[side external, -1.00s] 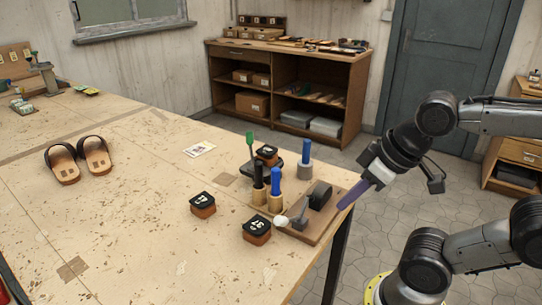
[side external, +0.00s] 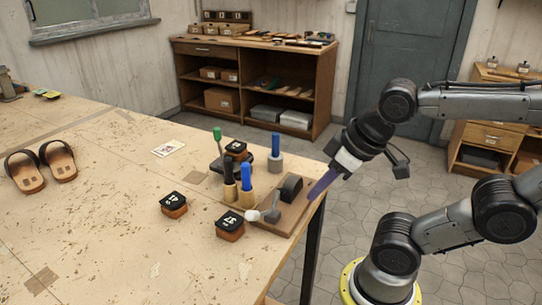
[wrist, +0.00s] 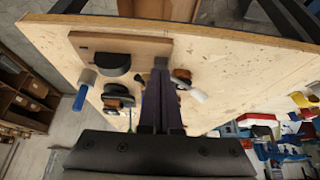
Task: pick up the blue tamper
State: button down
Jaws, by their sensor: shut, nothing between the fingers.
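Two blue-handled tools stand upright on the bench. One has a grey cylindrical base (side external: 275,158) and stands behind the board; its blue handle also shows at the left of the wrist view (wrist: 80,99). The other has a blue handle (side external: 246,178) on a pale wooden base and stands beside a black-handled one (side external: 229,182). I cannot tell which is the tamper. My gripper (side external: 312,195), with long purple fingers, is shut and empty at the bench's right edge by the board, apart from both tools. In the wrist view its fingers (wrist: 160,72) are together.
Black-topped blocks (side external: 230,225) (side external: 173,204) stand nearby. A green-handled tool (side external: 217,136) is behind. Sandals (side external: 42,166) lie left; the bench's front is clear.

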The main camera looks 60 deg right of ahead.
dwell(0.4)
jog(key=c, duration=0.6)
grip_release()
